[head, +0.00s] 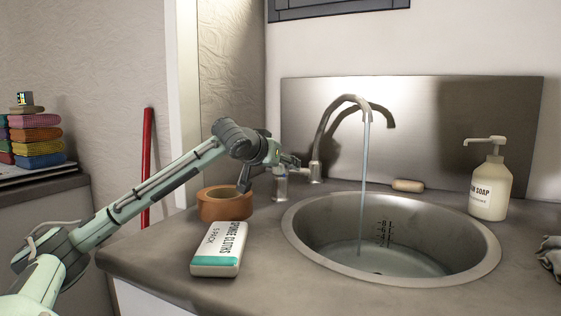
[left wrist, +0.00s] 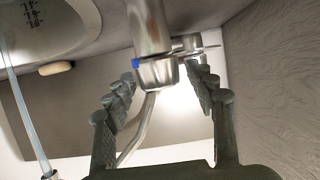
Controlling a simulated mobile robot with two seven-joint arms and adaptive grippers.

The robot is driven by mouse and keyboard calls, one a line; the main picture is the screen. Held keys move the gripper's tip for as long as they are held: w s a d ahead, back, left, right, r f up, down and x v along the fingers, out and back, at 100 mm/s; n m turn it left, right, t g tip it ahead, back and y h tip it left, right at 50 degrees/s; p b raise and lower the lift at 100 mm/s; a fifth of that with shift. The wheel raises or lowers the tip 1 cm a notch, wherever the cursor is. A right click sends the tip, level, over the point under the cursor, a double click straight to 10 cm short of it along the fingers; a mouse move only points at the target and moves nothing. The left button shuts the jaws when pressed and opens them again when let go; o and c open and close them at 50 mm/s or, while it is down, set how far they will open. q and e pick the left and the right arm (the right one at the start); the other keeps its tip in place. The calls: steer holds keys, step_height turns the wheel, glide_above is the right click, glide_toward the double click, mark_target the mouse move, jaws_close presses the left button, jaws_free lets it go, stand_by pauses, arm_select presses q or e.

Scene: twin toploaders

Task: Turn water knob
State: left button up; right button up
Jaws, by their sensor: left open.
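The metal faucet (head: 325,125) stands behind the sink, and a stream of water (head: 365,190) falls from its spout. A metal water knob post (head: 280,188) stands left of the faucet base. In the left wrist view the knob (left wrist: 158,72), with a small blue mark, lies between the two fingers of my left gripper (left wrist: 163,78). The fingers are open, one on each side; I cannot tell whether they touch it. In the head view my left gripper (head: 287,161) is at the top of the post and partly hides it. My right gripper is not in view.
The round steel sink (head: 300,248) holds some water. An orange-brown tape roll (head: 212,206) and a sponge cloth pack (head: 218,250) sit on the counter beneath my left arm. A soap bottle (head: 490,185) stands right of the sink. A metal backsplash (head: 450,120) is behind.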

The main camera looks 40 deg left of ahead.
arm_select(q)
steer(key=c, duration=1.2)
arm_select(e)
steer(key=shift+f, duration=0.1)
arm_select(q)
steer(key=shift+f, duration=0.1)
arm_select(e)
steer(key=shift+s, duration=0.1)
arm_select(q)
steer(key=m+h+b, duration=0.1)
steer(key=m+h, duration=0.1)
steer(key=shift+a+t+h+b, duration=0.1)
steer(key=shift+t+h+b, duration=0.2)
steer(key=shift+m+h, duration=0.9)
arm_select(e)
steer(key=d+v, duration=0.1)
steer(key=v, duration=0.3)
arm_select(q)
steer(key=shift+m+h, duration=0.3)
steer(key=shift+h, duration=0.1)
steer(key=m+h+p, duration=0.3)
steer(key=shift+r+h, duration=0.25)
steer(key=shift+h, duration=0.05)
steer(key=shift+f, duration=0.15)
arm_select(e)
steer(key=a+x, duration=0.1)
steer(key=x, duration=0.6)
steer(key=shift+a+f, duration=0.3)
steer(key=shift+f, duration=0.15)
